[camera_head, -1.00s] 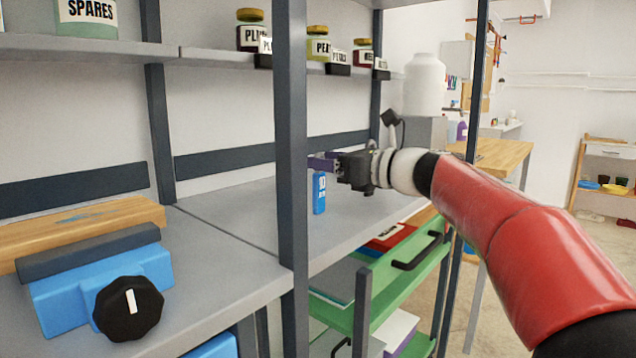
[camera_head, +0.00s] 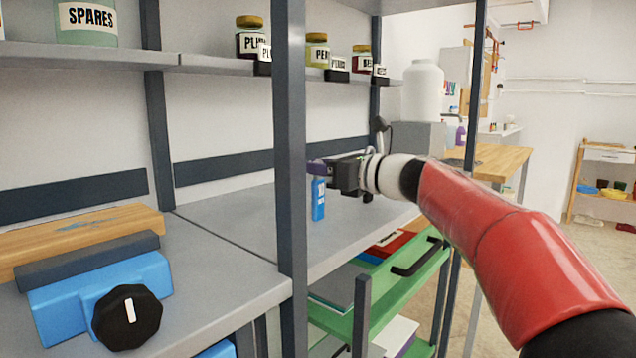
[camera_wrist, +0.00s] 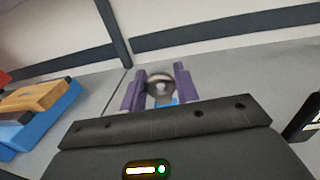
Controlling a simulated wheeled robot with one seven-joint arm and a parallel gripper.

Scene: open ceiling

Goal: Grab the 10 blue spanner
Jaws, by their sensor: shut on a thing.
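The blue spanner (camera_head: 318,200), with a white "10" label, is upright on or just above the grey shelf, behind the dark post. I cannot tell whether its foot touches the shelf. My gripper (camera_head: 319,167) is at its top end, with the purple fingers level and coming from the right. In the wrist view, the spanner's round grey end (camera_wrist: 161,88) sits between the two purple fingers of my gripper (camera_wrist: 159,82), with a bit of blue below it. The gripper is shut on it. Its lower part is hidden in the wrist view.
A dark upright post (camera_head: 291,150) stands left of the spanner. A blue vise-like block with a black knob (camera_head: 127,317) and a wooden board (camera_head: 80,238) lie at the left. Labelled jars (camera_head: 250,40) stand on the upper shelf. A green drawer (camera_head: 400,280) is open below.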

